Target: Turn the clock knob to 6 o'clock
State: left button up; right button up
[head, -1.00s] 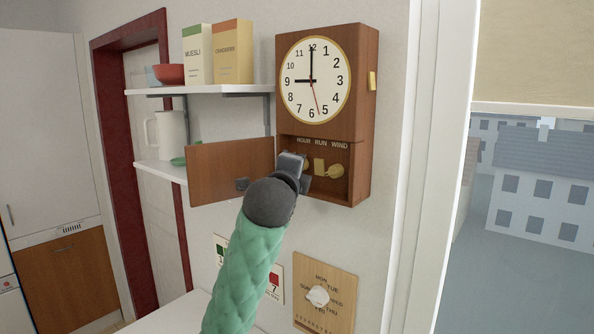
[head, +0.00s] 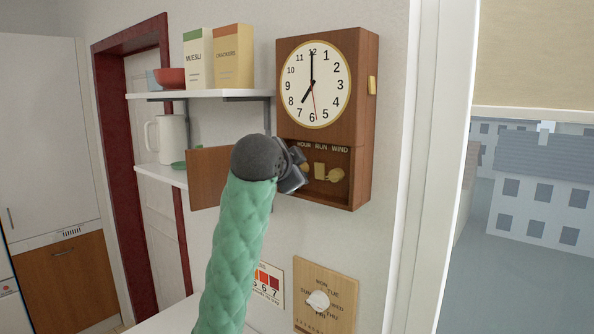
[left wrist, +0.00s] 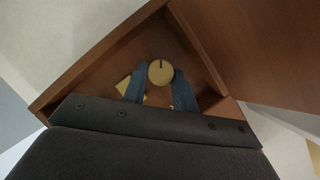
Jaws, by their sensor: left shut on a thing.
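The wooden wall clock (head: 361,95) has a white dial; its hour hand points to 7, its minute hand to 12, and a thin red hand points near 6. Below the dial is an open compartment labelled HOUR, RUN and WIND. My left gripper (left wrist: 160,86) is shut on the round yellow hour knob (left wrist: 161,72), one finger on each side; its dark slot shows in the left wrist view. In the head view the gripper (head: 301,172) covers much of this knob. The RUN switch (head: 319,171) and WIND knob (head: 336,175) are to its right. My right gripper is out of view.
The compartment's open wooden door (head: 207,178) hangs left, partly behind my left arm. Shelves (head: 205,95) with boxes, a bowl and a jug (head: 171,138) are to the left. A weekday dial board (head: 340,285) is on the wall below, and a window is right.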

pick_arm(q)
jog(key=n+g, duration=0.1)
jog(key=n+g+h, duration=0.1)
jog(key=n, duration=0.1)
jog(key=shift+w+a+h, duration=0.15)
jog(key=shift+h, duration=0.15)
jog(key=shift+n, duration=0.4)
jog(key=o, duration=1)
jog(key=shift+c, duration=0.2)
